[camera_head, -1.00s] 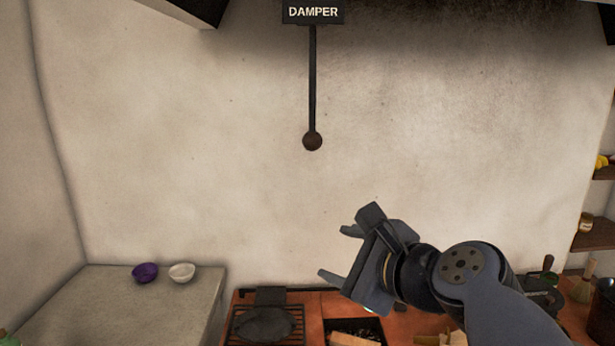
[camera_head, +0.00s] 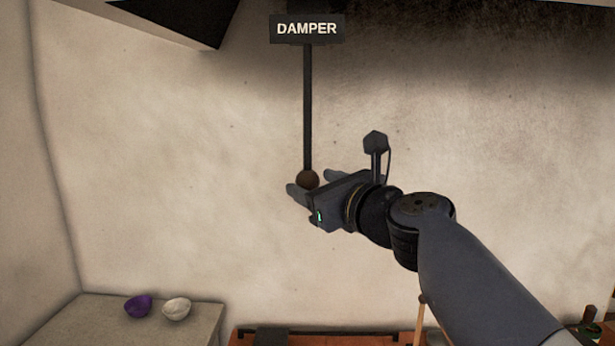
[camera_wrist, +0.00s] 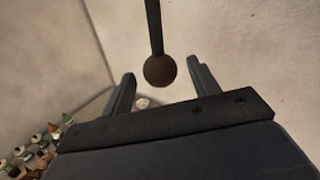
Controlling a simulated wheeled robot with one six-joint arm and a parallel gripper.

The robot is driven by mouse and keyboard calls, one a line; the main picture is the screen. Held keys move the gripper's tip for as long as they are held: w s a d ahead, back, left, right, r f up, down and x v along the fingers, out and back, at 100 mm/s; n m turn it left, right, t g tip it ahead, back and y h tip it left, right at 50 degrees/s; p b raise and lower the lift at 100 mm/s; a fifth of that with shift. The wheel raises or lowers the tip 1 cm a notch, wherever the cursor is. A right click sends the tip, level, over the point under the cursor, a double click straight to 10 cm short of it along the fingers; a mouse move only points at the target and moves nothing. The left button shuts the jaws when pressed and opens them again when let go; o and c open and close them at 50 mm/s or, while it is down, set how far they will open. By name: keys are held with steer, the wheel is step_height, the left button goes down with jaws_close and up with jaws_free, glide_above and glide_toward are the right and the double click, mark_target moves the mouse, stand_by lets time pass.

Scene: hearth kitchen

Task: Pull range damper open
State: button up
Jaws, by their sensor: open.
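The damper (camera_head: 307,115) is a dark rod hanging down from under a black sign reading DAMPER (camera_head: 307,29), with a round brown knob (camera_head: 307,180) at its lower end. My gripper (camera_head: 296,190) is at the knob's height, its fingers pointing left in the head view. In the wrist view the knob (camera_wrist: 160,70) shows between the two spread fingers of my open gripper (camera_wrist: 162,82), with a gap on each side. The knob is not gripped. Part of the far finger is hidden behind the knob in the head view.
A pale counter (camera_head: 95,325) at the lower left holds a purple bowl (camera_head: 137,306) and a white bowl (camera_head: 176,309). The orange range top (camera_head: 370,339) runs along the bottom. A dark hood edge (camera_head: 185,15) hangs at the upper left. The wall around the rod is bare.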

steer(key=shift+x, duration=1.5)
jaws_close()
